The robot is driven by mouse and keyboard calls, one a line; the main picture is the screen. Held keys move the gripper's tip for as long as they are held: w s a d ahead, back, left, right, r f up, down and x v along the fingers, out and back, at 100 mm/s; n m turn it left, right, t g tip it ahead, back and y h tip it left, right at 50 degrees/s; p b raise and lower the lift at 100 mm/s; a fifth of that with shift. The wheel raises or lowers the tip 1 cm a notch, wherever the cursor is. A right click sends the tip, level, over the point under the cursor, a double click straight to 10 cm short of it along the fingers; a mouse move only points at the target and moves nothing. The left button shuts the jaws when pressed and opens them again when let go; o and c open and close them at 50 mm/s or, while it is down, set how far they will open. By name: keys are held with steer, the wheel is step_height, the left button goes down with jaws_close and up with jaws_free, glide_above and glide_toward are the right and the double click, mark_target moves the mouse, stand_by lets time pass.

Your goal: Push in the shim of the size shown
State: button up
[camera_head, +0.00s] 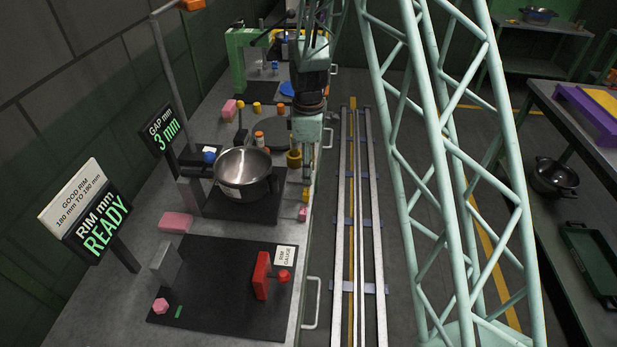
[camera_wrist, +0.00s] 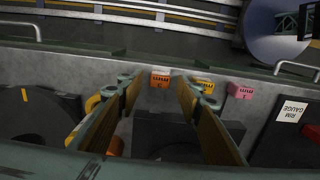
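The gap display (camera_head: 166,133) reads 3 mm. A steel pot (camera_head: 243,172) stands on a dark plate (camera_head: 245,209) at the bench's left middle. Three small labelled blocks, which look like the shims, lie in a row along the bench edge in the wrist view: orange (camera_wrist: 160,78), yellow (camera_wrist: 203,86) and pink (camera_wrist: 240,91). Their numbers are too small to read. The yellow (camera_head: 306,194) and pink (camera_head: 302,214) ones also show in the head view. My gripper (camera_wrist: 158,84) is open and empty above the bench, with the orange block in the gap between its fingertips, seen from above.
A rim gauge with a red stop (camera_head: 262,275) sits on a dark mat (camera_head: 216,317) nearer the camera. Its display (camera_head: 96,225) reads READY. Metal handles (camera_head: 312,303) stick out from the bench front.

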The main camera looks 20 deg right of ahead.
steer(key=shift+f, duration=1.25)
jaws_close()
